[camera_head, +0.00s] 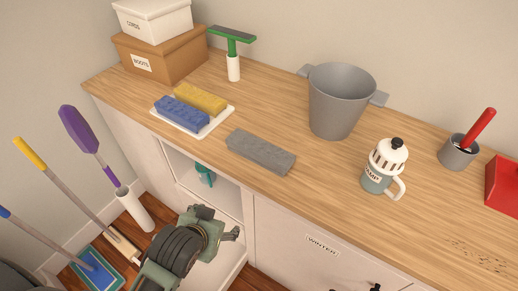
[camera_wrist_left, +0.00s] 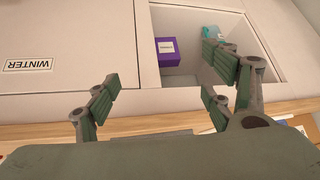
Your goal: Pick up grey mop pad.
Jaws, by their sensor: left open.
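The grey mop pad (camera_head: 260,151) lies flat on the wooden counter, near its front edge, in the head view. It is a long, ridged block and nothing covers it. My left gripper (camera_head: 216,224) is in front of the cabinet, lower in the picture and to the left of the pad, apart from it. In the left wrist view its fingers (camera_wrist_left: 162,95) are spread with nothing between them. A grey strip shows behind the gripper body there; I cannot tell if it is the pad. Small dark parts at the head view's bottom edge may be my right gripper (camera_head: 372,288).
Left of the pad, a white tray (camera_head: 227,118) holds a blue pad (camera_head: 182,112) and a yellow pad (camera_head: 200,97). Below the counter is an open compartment with a purple box (camera_wrist_left: 179,52).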

